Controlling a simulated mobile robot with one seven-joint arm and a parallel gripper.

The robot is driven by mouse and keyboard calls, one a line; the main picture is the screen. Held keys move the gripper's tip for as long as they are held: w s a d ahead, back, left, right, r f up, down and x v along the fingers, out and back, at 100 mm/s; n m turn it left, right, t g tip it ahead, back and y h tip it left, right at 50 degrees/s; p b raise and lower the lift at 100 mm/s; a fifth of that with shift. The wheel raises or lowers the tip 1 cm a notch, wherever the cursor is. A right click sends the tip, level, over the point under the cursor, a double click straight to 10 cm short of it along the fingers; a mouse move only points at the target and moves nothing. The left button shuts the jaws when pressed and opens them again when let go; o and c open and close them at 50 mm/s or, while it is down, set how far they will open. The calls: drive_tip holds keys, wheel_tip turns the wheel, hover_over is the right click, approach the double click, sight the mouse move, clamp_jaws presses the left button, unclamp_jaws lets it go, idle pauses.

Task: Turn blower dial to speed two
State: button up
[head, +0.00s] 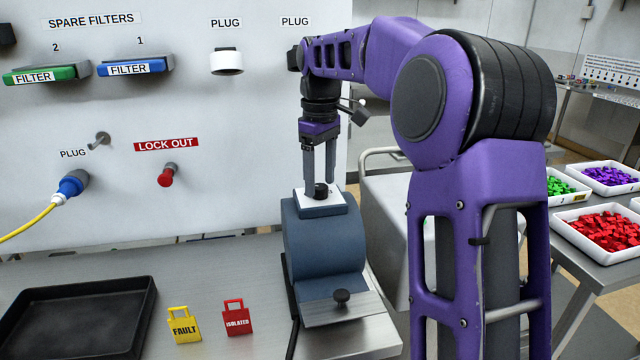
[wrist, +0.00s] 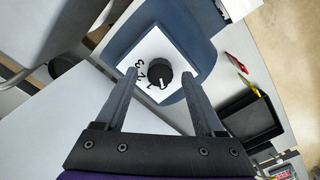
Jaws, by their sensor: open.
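The blower dial (head: 321,190) is a small black knob on a white plate (head: 334,199) on top of the blue-grey blower (head: 312,240). In the wrist view the dial (wrist: 153,74) has a white pointer mark, and digits are printed on the plate (wrist: 168,50) to its left. The mark lies toward the lower right of the knob; which digit it matches I cannot tell. My gripper (head: 320,182) points down right above the dial, open. In the wrist view its two fingers (wrist: 157,80) stand apart on either side of the knob, with gaps visible.
A black tray (head: 75,312), a yellow FAULT tag (head: 184,325) and a red ISOLATED tag (head: 236,317) are left of the blower. The wall panel behind holds a red lock-out knob (head: 166,177) and a blue plug (head: 72,184). Trays of coloured pieces (head: 600,230) stand at right.

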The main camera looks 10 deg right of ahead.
drive_tip(key=shift+f, duration=0.35)
drive_tip(key=shift+c, duration=0.2)
clamp_jaws()
